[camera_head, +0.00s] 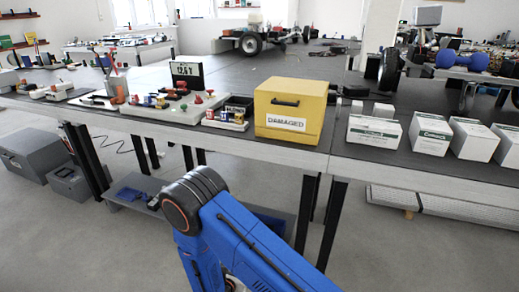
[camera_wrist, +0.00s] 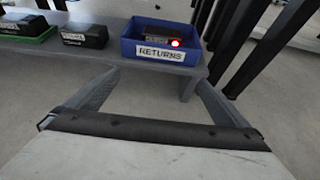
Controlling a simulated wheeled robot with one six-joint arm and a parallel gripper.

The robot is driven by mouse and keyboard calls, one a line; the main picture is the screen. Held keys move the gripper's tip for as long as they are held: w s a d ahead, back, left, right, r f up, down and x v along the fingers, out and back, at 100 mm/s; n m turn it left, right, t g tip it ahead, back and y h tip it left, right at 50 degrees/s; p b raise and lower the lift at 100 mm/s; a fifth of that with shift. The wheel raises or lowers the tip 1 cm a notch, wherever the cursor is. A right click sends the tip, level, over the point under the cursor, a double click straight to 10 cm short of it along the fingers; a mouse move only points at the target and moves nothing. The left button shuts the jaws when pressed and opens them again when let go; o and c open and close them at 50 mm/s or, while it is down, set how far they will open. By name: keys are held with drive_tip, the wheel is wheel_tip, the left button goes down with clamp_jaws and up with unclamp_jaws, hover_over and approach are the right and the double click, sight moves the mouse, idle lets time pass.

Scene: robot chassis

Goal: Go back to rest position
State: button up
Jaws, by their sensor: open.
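My gripper (camera_wrist: 150,85) shows in the wrist view with its two fingers spread wide apart, open and empty. Beyond the fingertips is a blue bin (camera_wrist: 140,45) labelled RETURNS on a low grey shelf (camera_wrist: 100,62). A dark item (camera_wrist: 157,39) with a red spot lies inside the bin. In the head view my blue arm reaches in from the bottom, in front of the table. The gripper itself is hidden in the head view.
The table (camera_head: 230,147) carries a yellow box (camera_head: 290,107) labelled DAMAGED, trays of parts and several white cartons (camera_head: 431,132). A display (camera_head: 186,72) stands behind the trays. Dark table legs (camera_wrist: 243,40) stand right of the bin. Grey cases (camera_head: 35,150) sit on the floor at left.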

drive_tip(key=w+d+r+m+g+h, duration=0.2)
drive_tip(key=d+r+m, duration=0.2)
drive_tip(key=d+r, duration=0.45)
drive_tip(key=w+d+r+m+g+h, duration=0.1)
drive_tip(key=d+r+m+g+h, duration=0.15)
drive_tip(key=d+r+m, duration=0.6)
drive_tip(key=s+d+r+m+g, duration=0.2)
drive_tip(key=d+r, duration=0.3)
drive_tip(key=r, duration=0.3)
drive_tip(key=s+d+r+m+g, duration=0.2)
drive_tip(key=s+d+r, duration=0.1)
drive_tip(key=d+r, duration=0.3)
drive_tip(key=s+d+r+m+g+y, duration=0.3)
drive_tip(key=s+d+r+m, duration=0.55)
drive_tip(key=s+r, duration=0.35)
drive_tip(key=s+r+m+t+y, duration=0.1)
drive_tip(key=s+r+m+y, duration=0.2)
drive_tip(key=s, duration=0.5)
drive_tip(key=s+r+m+t+y, duration=0.2)
drive_tip(key=s+r+m+y, duration=0.1)
drive_tip(key=s, duration=0.4)
drive_tip(key=shift+s+a+r+m, duration=0.2)
drive_tip(key=shift+s+r+m, duration=0.2)
drive_tip(key=shift+r+m, duration=0.15)
